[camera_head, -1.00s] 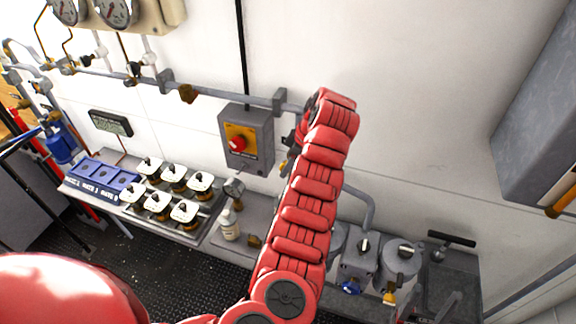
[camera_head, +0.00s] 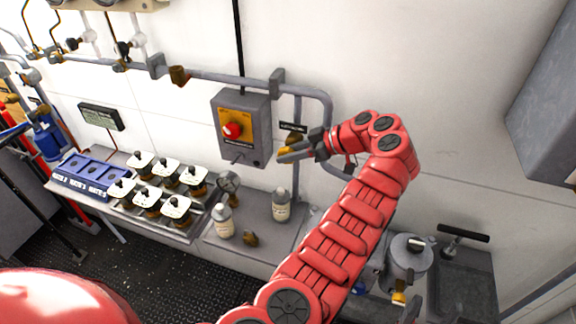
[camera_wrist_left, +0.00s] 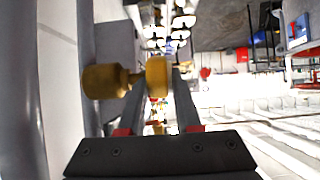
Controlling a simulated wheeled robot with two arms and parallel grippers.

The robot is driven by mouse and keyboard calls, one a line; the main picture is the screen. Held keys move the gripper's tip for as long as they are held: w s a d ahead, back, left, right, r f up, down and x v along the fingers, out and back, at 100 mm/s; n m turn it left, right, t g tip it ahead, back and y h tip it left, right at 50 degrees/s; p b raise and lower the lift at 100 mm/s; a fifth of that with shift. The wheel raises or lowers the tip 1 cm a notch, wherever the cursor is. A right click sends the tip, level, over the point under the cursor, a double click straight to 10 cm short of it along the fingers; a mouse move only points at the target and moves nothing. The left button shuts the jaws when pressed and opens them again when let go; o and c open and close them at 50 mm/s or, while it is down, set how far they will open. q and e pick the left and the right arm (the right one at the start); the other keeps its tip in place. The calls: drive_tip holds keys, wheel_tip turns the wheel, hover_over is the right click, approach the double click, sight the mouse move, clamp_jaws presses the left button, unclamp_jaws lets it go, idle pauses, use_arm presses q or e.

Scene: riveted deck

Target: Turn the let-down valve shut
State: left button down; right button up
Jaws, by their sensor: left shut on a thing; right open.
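The let-down valve has a yellow, round knob (camera_wrist_left: 157,76) on a brass body (camera_wrist_left: 105,80) that joins a grey pipe in the left wrist view. In the head view a bit of the yellow valve (camera_head: 292,138) shows below a small dark label, right of the grey switch box. My left gripper (camera_head: 284,155) reaches it from the right and covers most of it. In the left wrist view my left gripper (camera_wrist_left: 160,82) has its two fingers shut on the knob. The knob's turned position cannot be told. My right gripper is not in view.
The grey box (camera_head: 242,128) with a red knob is close left of my gripper. A grey pipe (camera_head: 328,110) bends down behind my wrist. Two white bottles (camera_head: 281,208) (camera_head: 222,222) and a gauge (camera_head: 228,182) stand on the bench below.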

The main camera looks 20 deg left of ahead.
use_arm(q)
drive_tip(key=y+b, duration=0.2)
drive_tip(key=b, duration=0.2)
drive_tip(key=f+y+b, duration=0.1)
drive_tip(key=y+b, duration=0.2)
drive_tip(key=b, duration=0.2)
drive_tip(key=y+b, duration=0.2)
drive_tip(key=b, duration=0.2)
drive_tip(key=shift+d+f+y, duration=0.25)
drive_tip(key=shift+y, duration=0.05)
drive_tip(key=shift+r+y+b, duration=0.25)
drive_tip(key=shift+y+b, duration=0.75)
drive_tip(key=shift+b, duration=0.25)
drive_tip(key=c, duration=0.6)
unclamp_jaws()
drive_tip(key=shift+r, duration=0.15)
